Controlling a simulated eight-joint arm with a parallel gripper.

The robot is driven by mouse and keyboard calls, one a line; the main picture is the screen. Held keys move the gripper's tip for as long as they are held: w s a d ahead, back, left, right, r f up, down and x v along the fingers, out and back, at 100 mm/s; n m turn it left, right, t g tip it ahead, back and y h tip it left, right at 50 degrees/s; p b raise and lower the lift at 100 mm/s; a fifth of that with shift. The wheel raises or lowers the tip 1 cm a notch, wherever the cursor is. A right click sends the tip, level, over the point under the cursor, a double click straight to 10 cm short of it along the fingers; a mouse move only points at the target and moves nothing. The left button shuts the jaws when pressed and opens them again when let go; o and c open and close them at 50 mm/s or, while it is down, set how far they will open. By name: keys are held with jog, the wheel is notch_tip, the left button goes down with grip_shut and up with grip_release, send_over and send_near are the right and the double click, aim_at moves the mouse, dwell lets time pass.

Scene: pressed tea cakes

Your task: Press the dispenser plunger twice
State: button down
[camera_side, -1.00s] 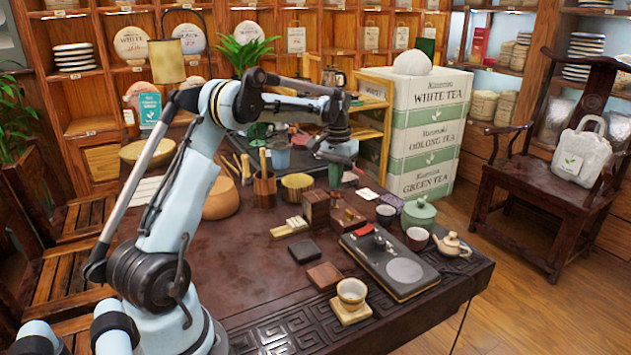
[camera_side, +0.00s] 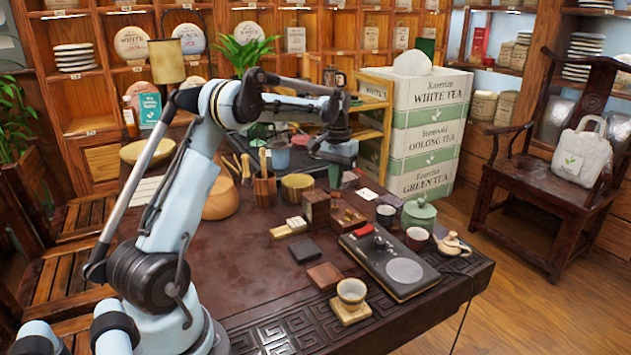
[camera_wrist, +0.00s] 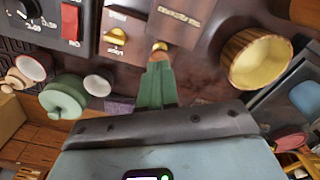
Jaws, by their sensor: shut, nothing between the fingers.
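My gripper (camera_side: 335,185) points down above the back of the dark table, its green fingers together and empty. In the wrist view the fingers (camera_wrist: 157,72) end close to a small brass-coloured knob (camera_wrist: 159,47) beside a tall wooden box (camera_wrist: 182,14) with a label; I cannot tell whether they touch. That wooden box also shows in the side view (camera_side: 315,208), just left of and in front of the fingers. A lower reddish box (camera_wrist: 113,18) with a yellow-gold piece (camera_wrist: 115,36) stands beside it. I cannot tell for sure which piece is the dispenser plunger.
A wooden cup (camera_wrist: 255,62) is right of the fingers in the wrist view. A green lidded pot (camera_side: 419,214), small cups and a teapot (camera_side: 452,244) stand at the table's right. The table's front left is clear.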

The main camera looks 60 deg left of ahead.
aim_at(335, 193)
jog(key=shift+f, duration=1.8)
jog(key=shift+r, duration=2.8)
